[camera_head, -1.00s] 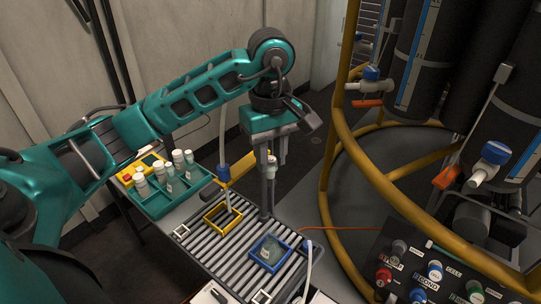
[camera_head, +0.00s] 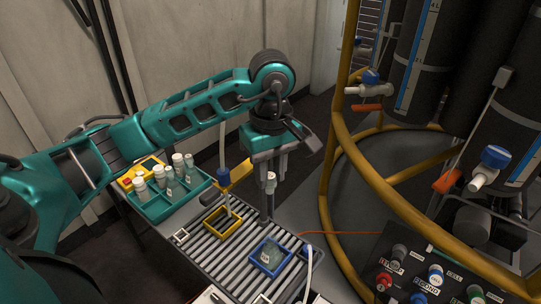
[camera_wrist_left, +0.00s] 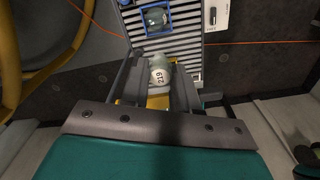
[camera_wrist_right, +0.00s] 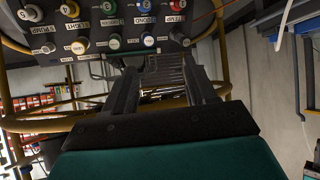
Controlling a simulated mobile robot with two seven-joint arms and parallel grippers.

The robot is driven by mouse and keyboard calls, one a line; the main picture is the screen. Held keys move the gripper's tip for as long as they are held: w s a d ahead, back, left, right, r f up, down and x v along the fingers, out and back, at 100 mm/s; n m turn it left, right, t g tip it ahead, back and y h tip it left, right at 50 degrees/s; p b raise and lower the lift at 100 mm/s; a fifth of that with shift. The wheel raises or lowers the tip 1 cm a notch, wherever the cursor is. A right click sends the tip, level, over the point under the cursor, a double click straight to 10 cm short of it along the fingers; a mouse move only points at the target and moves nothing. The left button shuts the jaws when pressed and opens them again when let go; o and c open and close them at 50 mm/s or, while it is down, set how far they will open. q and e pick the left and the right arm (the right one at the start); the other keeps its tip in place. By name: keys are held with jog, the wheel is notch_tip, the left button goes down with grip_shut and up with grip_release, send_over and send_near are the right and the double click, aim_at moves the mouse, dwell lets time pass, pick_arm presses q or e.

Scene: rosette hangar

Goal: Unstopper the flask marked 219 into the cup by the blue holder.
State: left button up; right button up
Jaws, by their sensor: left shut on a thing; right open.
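My left gripper (camera_head: 270,190) is shut on a small pale flask (camera_head: 271,182) with a white top. In the left wrist view the white top of this flask (camera_wrist_left: 158,76) reads 219, between the two fingers. It is held above the grey ribbed rack. The blue holder (camera_head: 286,267), a square frame, lies on the rack nearer the camera. A clear glass vessel (camera_head: 270,254) with a pale label sits inside it; I cannot tell whether this is the cup. My right gripper (camera_wrist_right: 164,85) is open and empty, seen only in the right wrist view.
A yellow square frame (camera_head: 209,225) lies on the ribbed rack (camera_head: 215,262), with a thin tube ending over it. A teal tray (camera_head: 160,211) of white-capped bottles stands left. A yellow pipe frame and a knobbed panel (camera_head: 410,258) stand right.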

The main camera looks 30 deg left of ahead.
pick_arm(q)
jog(key=shift+s+d+f+b, duration=0.8)
jog(key=shift+s+f+b, duration=1)
jog(key=shift+f, duration=2.55)
jog(key=shift+s+d+f+b, duration=0.75)
jog(key=shift+s+f+b, duration=1.05)
jog(key=shift+f, duration=2.5)
jog(key=shift+s+d+f+b, duration=0.8)
jog(key=shift+s+f+b, duration=0.95)
jog(key=shift+f, duration=2.6)
jog(key=shift+r, duration=0.25)
pick_arm(e)
notch_tip(320, 180, down, 7)
jog(key=w+a, duration=0.1)
jog(key=a, duration=0.1)
jog(key=shift+w+a+f+y, duration=0.15)
jog(key=shift+w+a+y, duration=0.15)
jog(key=shift+a+y, duration=0.1)
pick_arm(q)
jog(key=shift+w+f, duration=0.1)
jog(key=shift+f, duration=0.05)
pick_arm(e)
jog(key=shift+f, duration=0.2)
pick_arm(q)
jog(key=shift+f+b, duration=0.2)
jog(key=shift+b, duration=0.1)
pick_arm(e)
jog(key=shift+f, duration=0.3)
